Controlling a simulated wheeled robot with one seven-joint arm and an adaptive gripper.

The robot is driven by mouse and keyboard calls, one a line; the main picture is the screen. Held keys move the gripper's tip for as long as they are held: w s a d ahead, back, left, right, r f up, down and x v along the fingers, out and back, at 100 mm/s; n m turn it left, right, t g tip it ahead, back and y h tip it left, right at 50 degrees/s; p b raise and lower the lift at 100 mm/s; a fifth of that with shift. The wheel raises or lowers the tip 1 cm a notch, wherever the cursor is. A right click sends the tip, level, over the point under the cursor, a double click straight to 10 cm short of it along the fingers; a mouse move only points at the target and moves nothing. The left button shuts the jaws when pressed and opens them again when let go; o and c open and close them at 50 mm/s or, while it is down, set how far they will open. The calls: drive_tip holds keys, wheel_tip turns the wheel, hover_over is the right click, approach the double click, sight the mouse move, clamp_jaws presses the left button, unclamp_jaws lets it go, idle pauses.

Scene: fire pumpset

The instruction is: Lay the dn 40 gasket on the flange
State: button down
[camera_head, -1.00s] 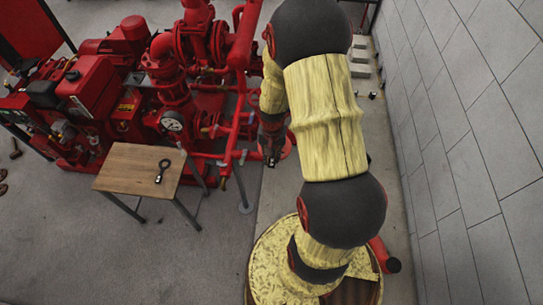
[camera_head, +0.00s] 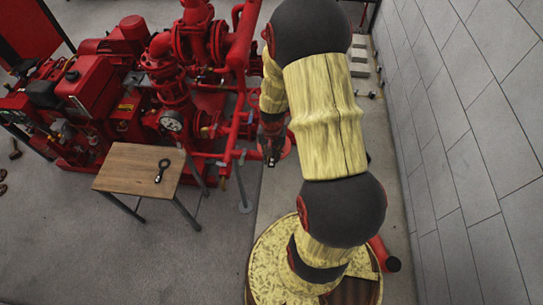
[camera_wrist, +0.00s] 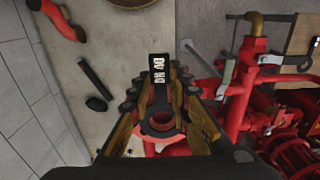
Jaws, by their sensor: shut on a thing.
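The dn 40 gasket (camera_wrist: 158,84) is a dark ring with a long black tab marked "DN 40" in white. In the wrist view its ring end lies over a red round flange (camera_wrist: 165,138), and red shows through and around the hole. I cannot tell whether the ring touches the flange or hovers just above it. My gripper (camera_wrist: 157,82) is shut on the gasket, with a finger on each side of it.
A small wooden table (camera_head: 126,172) stands left of my arm with a black ring-and-tab piece (camera_head: 162,170) on it. Red pump pipework (camera_head: 175,90) fills the area behind and left. A grey block wall (camera_head: 470,150) runs along the right. Dark loose parts (camera_wrist: 95,80) lie on the floor.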

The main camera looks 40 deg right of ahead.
drive_tip(key=shift+f+b, duration=0.35)
drive_tip(key=shift+f, duration=0.25)
drive_tip(key=c, duration=1.7)
unclamp_jaws()
drive_tip(key=shift+o, duration=0.6)
wheel_tip(320, 180, up, 12)
drive_tip(key=shift+r, duration=0.1)
